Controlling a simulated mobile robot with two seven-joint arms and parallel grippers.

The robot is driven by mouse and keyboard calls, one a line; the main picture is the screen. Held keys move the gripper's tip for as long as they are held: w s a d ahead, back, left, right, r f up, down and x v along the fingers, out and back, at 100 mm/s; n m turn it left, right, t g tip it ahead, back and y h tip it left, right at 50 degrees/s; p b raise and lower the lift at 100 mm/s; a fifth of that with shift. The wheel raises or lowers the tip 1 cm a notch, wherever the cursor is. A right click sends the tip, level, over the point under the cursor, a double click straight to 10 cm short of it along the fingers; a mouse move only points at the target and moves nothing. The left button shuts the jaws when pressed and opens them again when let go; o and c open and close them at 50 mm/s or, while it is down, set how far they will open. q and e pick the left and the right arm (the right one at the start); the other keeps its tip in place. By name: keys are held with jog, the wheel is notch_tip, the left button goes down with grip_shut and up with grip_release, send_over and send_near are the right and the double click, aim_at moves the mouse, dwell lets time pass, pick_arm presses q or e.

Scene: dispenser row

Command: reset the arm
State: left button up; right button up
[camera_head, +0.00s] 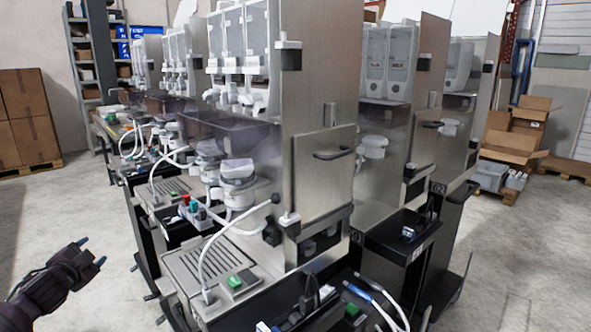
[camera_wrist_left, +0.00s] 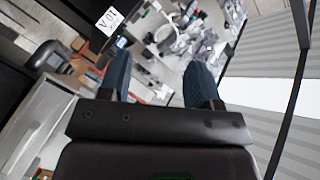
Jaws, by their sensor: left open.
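My left gripper (camera_head: 91,252) is at the lower left in the head view, over bare floor and left of the dispenser row. Its two blue-tipped fingers stand apart with nothing between them. In the left wrist view the same gripper (camera_wrist_left: 160,82) shows its dark fingers spread, with a blurred, tilted background of machine parts beyond them. The nearest dispenser station (camera_head: 325,90) is a steel cabinet with a drip tray (camera_head: 205,262) at its front, to the right of the gripper and apart from it. My right gripper does not show.
More dispenser stations (camera_head: 390,60) stand right and behind. Brown boxes (camera_head: 28,115) on a pallet are at the far left, and open cartons (camera_head: 515,135) at the far right. White hoses and cables hang at the station fronts. The floor (camera_head: 75,200) at left is free.

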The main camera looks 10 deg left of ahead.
pick_arm(q)
jog(key=s+d+f+n+g+h, duration=0.1)
jog(key=s+d+f+g, duration=0.1)
jog(key=s+d+f, duration=0.7)
jog(key=s+d+f+n+g+h, duration=0.1)
jog(key=s+d+f+n, duration=0.1)
jog(key=s+d+f, duration=0.65)
jog(key=s+d+f+n+g+h, duration=0.2)
jog(key=s+d+f+n, duration=0.2)
jog(key=s+d, duration=1)
notch_tip(320, 180, down, 2)
jog(key=shift+s+d+f, duration=0.15)
jog(key=shift+s+d, duration=0.25)
jog(key=shift+s, duration=0.45)
